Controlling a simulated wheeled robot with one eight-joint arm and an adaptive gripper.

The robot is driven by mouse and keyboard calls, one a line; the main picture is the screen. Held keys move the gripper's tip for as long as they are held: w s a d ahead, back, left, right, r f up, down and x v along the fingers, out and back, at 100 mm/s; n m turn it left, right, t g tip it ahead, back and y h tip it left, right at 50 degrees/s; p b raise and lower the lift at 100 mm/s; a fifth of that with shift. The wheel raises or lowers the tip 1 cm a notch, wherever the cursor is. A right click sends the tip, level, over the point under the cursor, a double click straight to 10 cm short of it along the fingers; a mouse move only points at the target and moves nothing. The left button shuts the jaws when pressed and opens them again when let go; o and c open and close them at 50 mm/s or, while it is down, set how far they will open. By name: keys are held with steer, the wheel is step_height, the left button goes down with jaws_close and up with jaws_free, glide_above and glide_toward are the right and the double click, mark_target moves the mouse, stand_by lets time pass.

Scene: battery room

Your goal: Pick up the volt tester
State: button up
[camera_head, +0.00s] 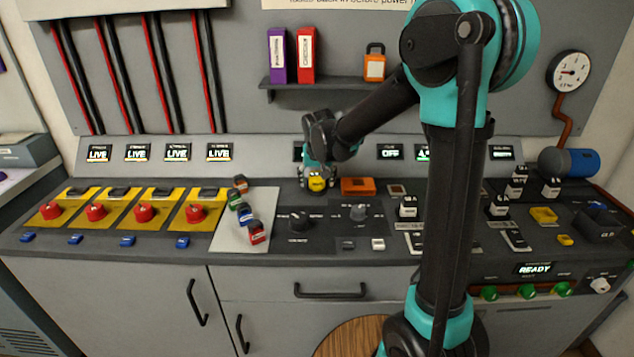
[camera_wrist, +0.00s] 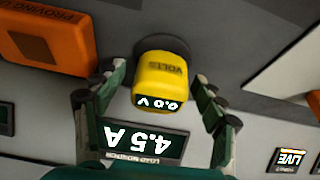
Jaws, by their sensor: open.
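The volt tester (camera_wrist: 162,72) is a small yellow block with a dark display reading 0.0 V and the word VOLTS. In the head view the yellow tester (camera_head: 317,185) sits on the dark worktop near the back panel, partly hidden by my gripper. My gripper (camera_wrist: 158,80) is open in the wrist view, with one finger on each side of the tester. A gap shows beside the tester near the right finger; the left fingertip is close to its side, and I cannot tell if it touches. My gripper (camera_head: 318,168) points down over the tester in the head view.
An orange proving unit (camera_head: 358,186) stands close to the right of the tester; it also shows in the wrist view (camera_wrist: 45,35). Small coloured locks (camera_head: 245,213) stand left, knobs (camera_head: 298,220) in front. A shelf (camera_head: 320,82) with binders is above.

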mark_target(317, 174)
steer(key=shift+f, duration=0.1)
steer(key=c, duration=1.3)
steer(key=shift+c, duration=0.2)
step_height(317, 174, up, 20)
